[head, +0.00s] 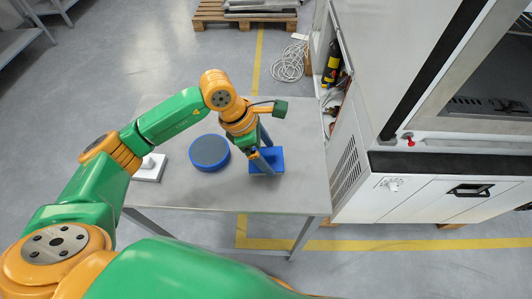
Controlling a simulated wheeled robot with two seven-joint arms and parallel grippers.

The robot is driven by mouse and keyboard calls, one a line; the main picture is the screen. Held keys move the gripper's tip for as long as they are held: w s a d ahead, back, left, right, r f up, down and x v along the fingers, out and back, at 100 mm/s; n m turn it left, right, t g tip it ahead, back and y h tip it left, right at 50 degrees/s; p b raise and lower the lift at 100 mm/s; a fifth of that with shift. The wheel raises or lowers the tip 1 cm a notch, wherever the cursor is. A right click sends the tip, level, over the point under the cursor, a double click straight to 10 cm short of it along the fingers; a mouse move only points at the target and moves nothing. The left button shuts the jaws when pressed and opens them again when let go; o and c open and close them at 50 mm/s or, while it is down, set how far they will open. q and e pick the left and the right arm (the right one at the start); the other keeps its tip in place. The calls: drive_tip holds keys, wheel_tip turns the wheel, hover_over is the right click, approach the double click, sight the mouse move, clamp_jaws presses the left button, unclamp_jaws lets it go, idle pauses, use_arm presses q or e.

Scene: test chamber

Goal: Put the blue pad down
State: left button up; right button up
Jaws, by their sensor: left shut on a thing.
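The blue pad (277,161), a small flat rectangular piece, is at the right part of the grey table (225,195). My left gripper (262,152) points down over it and is shut on it. The fingers hide part of the pad, and I cannot tell whether its underside touches the table top. My right gripper is not in view.
A round blue disc with a grey top (209,152) lies left of the pad. A white block with a knob (150,168) stands farther left. A large white machine (350,150) stands close to the table's right edge. The table's front strip is clear.

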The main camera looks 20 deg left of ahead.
sight(262, 150)
use_arm(q)
wheel_tip(262, 150, down, 2)
drive_tip(key=shift+a+f+p, duration=0.1)
drive_tip(key=shift+p, duration=0.3)
drive_tip(key=shift+f, duration=0.1)
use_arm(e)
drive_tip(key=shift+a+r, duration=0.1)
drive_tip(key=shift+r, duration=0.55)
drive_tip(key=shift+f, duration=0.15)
use_arm(q)
drive_tip(key=o, duration=1)
drive_tip(key=shift+f, duration=0.1)
drive_tip(key=shift+a+r, duration=0.2)
drive_tip(key=shift+r, duration=0.05)
drive_tip(key=b+v, duration=0.1)
drive_tip(key=v, duration=0.1)
drive_tip(key=b+v, duration=0.1)
drive_tip(key=v, duration=0.3)
drive_tip(key=shift+w+d+r+b, duration=0.2)
drive_tip(key=shift+r+b, duration=0.1)
drive_tip(key=shift+b, duration=0.1)
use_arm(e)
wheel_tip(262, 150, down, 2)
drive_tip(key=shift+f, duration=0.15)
